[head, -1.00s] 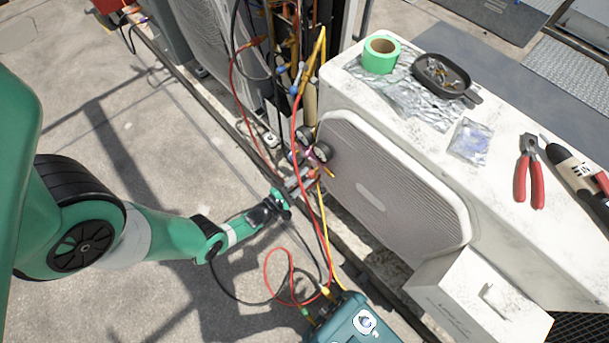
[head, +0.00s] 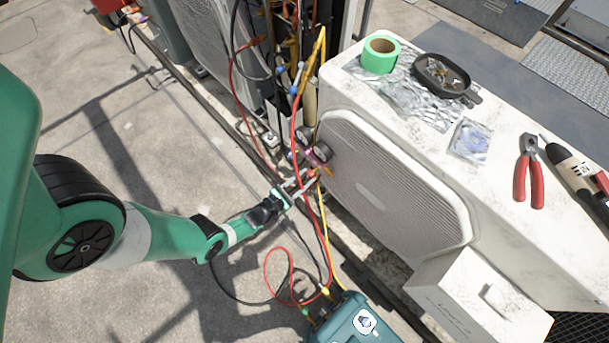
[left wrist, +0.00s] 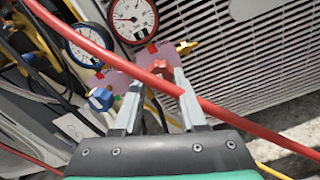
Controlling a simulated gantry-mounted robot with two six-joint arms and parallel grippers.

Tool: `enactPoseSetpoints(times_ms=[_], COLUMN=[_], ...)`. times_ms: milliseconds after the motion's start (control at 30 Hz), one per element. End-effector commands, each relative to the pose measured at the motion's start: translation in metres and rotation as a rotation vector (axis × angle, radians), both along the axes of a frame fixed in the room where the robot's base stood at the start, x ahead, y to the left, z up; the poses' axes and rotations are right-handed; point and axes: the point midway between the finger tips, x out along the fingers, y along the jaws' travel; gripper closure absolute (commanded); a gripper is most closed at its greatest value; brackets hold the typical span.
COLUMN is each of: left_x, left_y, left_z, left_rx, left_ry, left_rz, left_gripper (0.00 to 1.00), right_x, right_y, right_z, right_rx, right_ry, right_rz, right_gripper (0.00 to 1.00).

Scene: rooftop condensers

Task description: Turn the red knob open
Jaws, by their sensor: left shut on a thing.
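The gauge manifold (left wrist: 128,62) has a red knob (left wrist: 160,66) and a blue knob (left wrist: 100,99), with two round gauges above. In the left wrist view, my left gripper (left wrist: 160,80) has its fingers on either side of the red knob, shut on it. The red hose (left wrist: 210,108) crosses in front of the fingers and hides part of them. In the head view, my left gripper (head: 308,179) reaches the manifold (head: 315,155) from the lower left; the knob is too small to make out there. My right gripper is not in view.
A white condenser (head: 395,190) stands right of the manifold, with tape (head: 380,55), a dark tray (head: 442,76) and pliers (head: 530,170) on top. Red, yellow and black hoses run down to a teal machine (head: 355,322). The concrete floor at left is mostly clear.

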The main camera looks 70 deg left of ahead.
Motion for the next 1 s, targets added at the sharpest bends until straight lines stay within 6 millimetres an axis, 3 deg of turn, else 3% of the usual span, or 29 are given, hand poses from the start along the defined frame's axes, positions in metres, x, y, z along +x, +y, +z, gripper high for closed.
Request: enactPoseSetpoints(times_ms=[300, 333, 500, 833, 1000], left_x=[0.000, 0.000, 0.000, -0.003, -0.026], left_y=[0.000, 0.000, 0.000, -0.001, -0.010], left_z=[0.000, 0.000, 0.000, 0.000, 0.002], left_rx=[0.000, 0.000, 0.001, 0.000, -0.002], left_ry=[-0.002, -0.002, -0.001, 0.001, 0.002], left_rz=[0.001, 0.001, 0.001, 0.001, 0.004], left_gripper=[1.00, 0.57, 0.29, 0.29, 0.29], right_x=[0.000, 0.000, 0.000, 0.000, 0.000], right_y=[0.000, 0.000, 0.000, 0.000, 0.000], right_z=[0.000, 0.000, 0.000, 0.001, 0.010], right_rx=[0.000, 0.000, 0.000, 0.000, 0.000], right_ry=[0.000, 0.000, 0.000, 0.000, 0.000], right_rz=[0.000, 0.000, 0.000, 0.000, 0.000], right_gripper=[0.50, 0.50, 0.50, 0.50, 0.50])
